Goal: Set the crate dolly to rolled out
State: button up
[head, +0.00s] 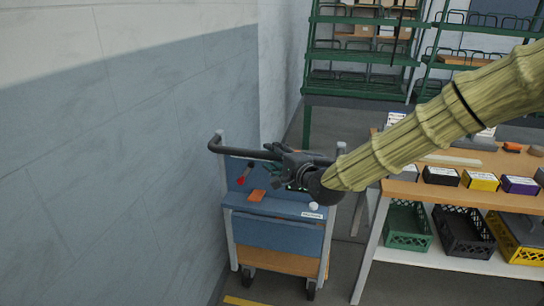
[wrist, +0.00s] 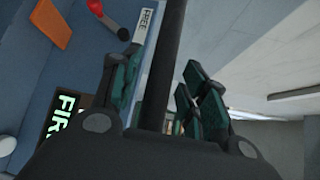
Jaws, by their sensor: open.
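A blue cart on casters (head: 280,232), which appears to be the crate dolly, stands beside the wall. It has grey posts, a wooden bottom board and a dark push handle (head: 236,150) across its top. My gripper (head: 284,160) is at the handle, coming from the right. In the wrist view, the open green-padded fingers (wrist: 165,92) lie on either side of the dark handle bar (wrist: 172,45). A gap shows between the bar and the right finger; contact on the left cannot be told.
On the cart's top lie an orange block (head: 256,196), a red-ended tool (head: 241,180) and a white round item (head: 313,206). A table (head: 450,196) with boxes and crates below stands close on the right. Green racks (head: 360,55) stand behind. A yellow floor line (head: 240,301) shows in front.

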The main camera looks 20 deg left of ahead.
jog(key=shift+w+a, duration=0.45)
jog(key=shift+a, duration=0.05)
grip_shut()
jog(key=shift+f, duration=0.1)
jog(key=shift+d+f, duration=0.1)
